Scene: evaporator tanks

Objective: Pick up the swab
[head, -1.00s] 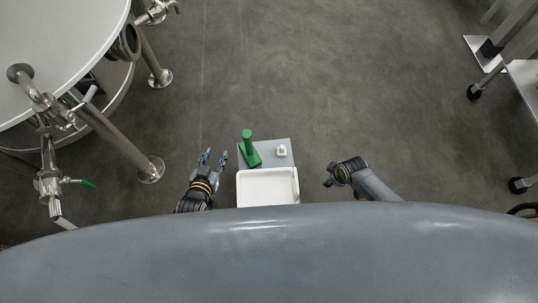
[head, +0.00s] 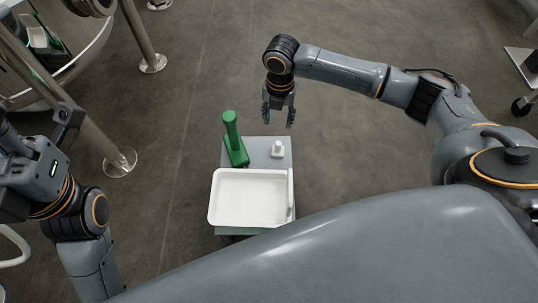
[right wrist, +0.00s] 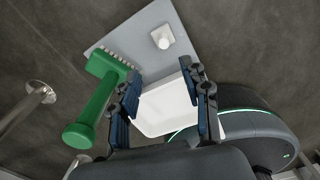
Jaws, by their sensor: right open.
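No swab can be made out for certain. A thin white strip (head: 290,194) shows along the right side of the white tray (head: 214,200); I cannot tell whether it is a separate stick or the rim. The tray also shows between my fingers in the right wrist view (right wrist: 165,112). My right gripper (head: 279,113) is open and empty, above and just beyond the far edge of the cart. Its two fingers show apart in the right wrist view (right wrist: 161,78). My left gripper (head: 66,118) is partly in view at the left, its jaws unclear.
The tray sits on a small grey cart (head: 258,148). Behind it stand a green brush (head: 232,135) with its handle up and a small white bottle (head: 278,150). A steel tank leg (head: 100,135) stands at the left.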

